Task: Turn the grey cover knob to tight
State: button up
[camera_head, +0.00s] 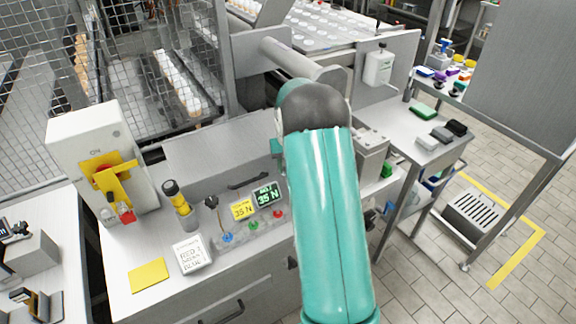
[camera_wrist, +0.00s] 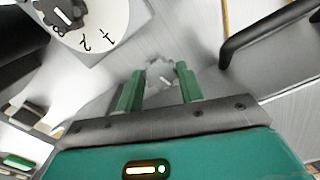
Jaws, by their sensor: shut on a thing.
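The grey cover knob (camera_wrist: 160,74) shows in the wrist view as a small lobed grey piece on a pale metal panel. My gripper (camera_wrist: 159,78) has its two green fingers on either side of it and is shut on it. The outer end of the knob lies between the fingertips. Any tight mark is too small or hidden to read. In the head view my teal arm reaches over the machine and hides the knob and most of my gripper.
A white numbered dial (camera_wrist: 85,22) is close on the left in the wrist view, and a black bar handle (camera_wrist: 262,35) on the right. The head view shows a yellow lockout switch (camera_head: 108,180), a yellow 35 N sign (camera_head: 242,209), a green display (camera_head: 267,195) and small coloured knobs.

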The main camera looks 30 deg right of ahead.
jog(key=shift+m, duration=1.2)
jog(key=o, duration=1)
jog(key=shift+r, duration=0.1)
notch_tip(320, 180, up, 14)
jog(key=shift+f, duration=0.15)
jog(key=shift+a, duration=0.1)
